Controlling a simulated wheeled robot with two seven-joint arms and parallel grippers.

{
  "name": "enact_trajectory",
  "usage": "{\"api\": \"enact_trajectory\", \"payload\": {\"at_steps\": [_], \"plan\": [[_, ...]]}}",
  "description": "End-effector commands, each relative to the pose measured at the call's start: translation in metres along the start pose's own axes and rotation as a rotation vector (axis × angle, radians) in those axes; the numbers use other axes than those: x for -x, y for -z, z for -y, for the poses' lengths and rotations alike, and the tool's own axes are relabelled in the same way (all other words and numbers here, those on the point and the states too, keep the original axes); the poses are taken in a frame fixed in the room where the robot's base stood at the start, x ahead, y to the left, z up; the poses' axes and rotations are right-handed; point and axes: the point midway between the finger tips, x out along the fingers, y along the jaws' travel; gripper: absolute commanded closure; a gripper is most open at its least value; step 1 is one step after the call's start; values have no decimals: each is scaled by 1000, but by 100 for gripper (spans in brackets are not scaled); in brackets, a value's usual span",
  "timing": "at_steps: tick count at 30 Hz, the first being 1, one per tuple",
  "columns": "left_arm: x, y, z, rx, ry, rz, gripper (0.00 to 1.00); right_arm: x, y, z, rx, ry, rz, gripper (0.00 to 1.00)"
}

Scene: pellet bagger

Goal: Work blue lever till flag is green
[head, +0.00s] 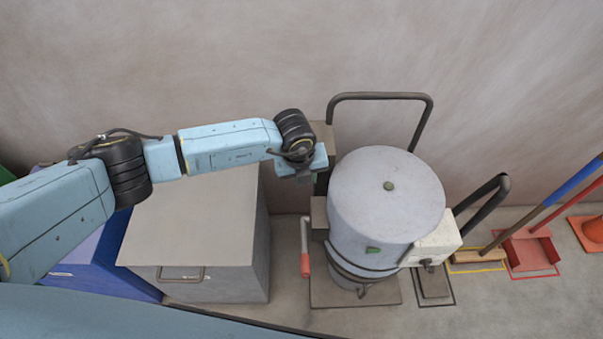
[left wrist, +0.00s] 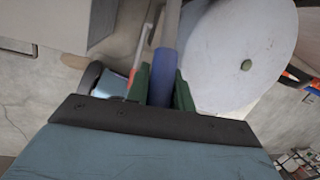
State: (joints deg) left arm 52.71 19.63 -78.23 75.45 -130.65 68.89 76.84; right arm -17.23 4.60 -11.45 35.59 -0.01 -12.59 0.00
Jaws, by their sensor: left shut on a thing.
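The blue lever (left wrist: 164,66) shows in the left wrist view as a blue grip on a grey rod. My left gripper (left wrist: 160,86) is shut on it, with one green finger on each side. In the head view my left gripper (head: 321,183) is at the left side of the grey drum (head: 385,195), and my wrist hides the lever. A small green piece (head: 373,250) shows on the front of the drum; I cannot tell for sure whether it is the flag. My right gripper is not in view.
A red-gripped lever (head: 305,262) hangs close by, left of the drum; it also shows beside my finger in the left wrist view (left wrist: 133,78). A grey bin (head: 195,220) stands left. A dark hoop handle (head: 380,96) rises behind. Brooms and a red dustpan (head: 530,252) are at right.

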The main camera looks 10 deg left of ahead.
Motion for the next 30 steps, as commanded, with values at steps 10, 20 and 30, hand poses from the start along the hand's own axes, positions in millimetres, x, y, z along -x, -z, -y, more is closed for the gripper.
{"api": "enact_trajectory", "payload": {"at_steps": [10,20,30], "plan": [[0,1,1,1,4,-4,55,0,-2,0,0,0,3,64],[4,0,0,2,2,-2,55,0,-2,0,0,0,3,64],[63,-1,0,0,6,1,55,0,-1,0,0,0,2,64]]}}
